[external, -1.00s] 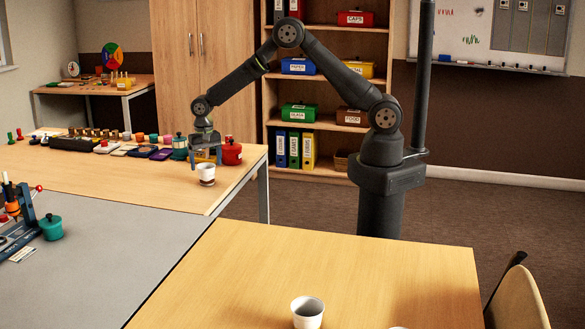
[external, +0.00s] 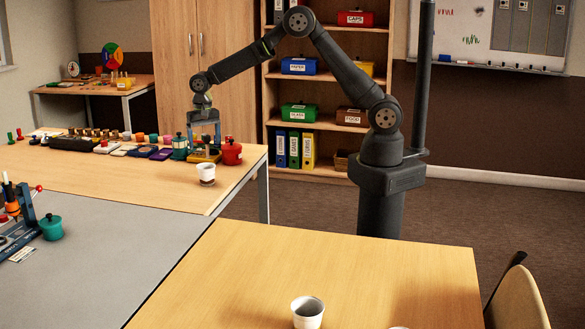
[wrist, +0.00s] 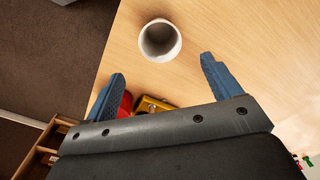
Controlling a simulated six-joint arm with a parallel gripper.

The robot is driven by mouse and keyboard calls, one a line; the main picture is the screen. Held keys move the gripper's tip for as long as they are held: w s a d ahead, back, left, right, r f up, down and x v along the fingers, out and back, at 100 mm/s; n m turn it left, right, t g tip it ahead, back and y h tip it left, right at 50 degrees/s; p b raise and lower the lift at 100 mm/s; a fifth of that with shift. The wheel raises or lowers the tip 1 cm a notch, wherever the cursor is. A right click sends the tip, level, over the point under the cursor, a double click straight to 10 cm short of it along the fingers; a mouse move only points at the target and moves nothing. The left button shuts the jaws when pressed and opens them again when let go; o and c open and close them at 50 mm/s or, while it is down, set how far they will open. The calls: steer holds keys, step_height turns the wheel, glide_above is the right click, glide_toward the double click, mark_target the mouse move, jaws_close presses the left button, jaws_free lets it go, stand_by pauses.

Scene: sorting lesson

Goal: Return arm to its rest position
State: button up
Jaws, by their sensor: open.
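My gripper (external: 205,133) hangs from my arm over the right end of the far wooden table. In the wrist view its two blue fingers (wrist: 162,88) are spread wide with nothing between them. A white cup (external: 206,170) stands upright on that table, below and in front of the gripper. The wrist view shows the cup (wrist: 160,40) from above, beyond the fingertips, apart from them, and it looks empty inside.
A red pot (external: 232,152), a yellow object (external: 203,155) and a green canister (external: 180,148) stand near the gripper. Several small items line the table's back. Another white cup (external: 307,312) stands on the near table (external: 390,270). A shelf (external: 340,95) is behind my arm.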

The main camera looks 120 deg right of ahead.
mark_target(207, 171)
step_height(207, 171, down, 13)
steer(key=shift+r, duration=0.1)
steer(key=r, duration=0.5)
steer(key=shift+s+d, duration=0.2)
steer(key=shift+s, duration=0.1)
steer(key=s+d+r, duration=0.4)
steer(key=s+r, duration=0.3)
steer(key=s, duration=0.3)
steer(key=w+a+n, duration=0.4)
steer(key=a, duration=0.9)
steer(key=w+a+n, duration=0.3)
steer(key=w+a, duration=0.1)
steer(key=a, duration=0.9)
steer(key=s+a+n, duration=0.4)
steer(key=a, duration=0.8)
steer(key=s+a+n, duration=0.4)
steer(key=a, duration=0.8)
steer(key=shift+f, duration=0.3)
steer(key=shift+w, duration=0.1)
